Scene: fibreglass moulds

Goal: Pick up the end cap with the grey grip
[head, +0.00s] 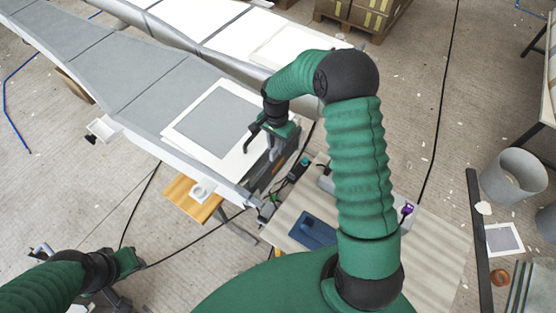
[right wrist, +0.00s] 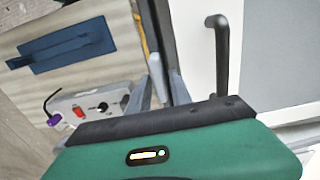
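Another small white piece (head: 201,191) sits on a wooden stool. My right gripper (head: 275,152) is over the near end of the mould.
A bench (head: 425,240) at the near right carries a blue float (head: 312,231) and a power strip with a red switch (right wrist: 78,112). A grey bin (head: 514,176) stands at the right. Cables cross the floor. Open floor lies left of the mould.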

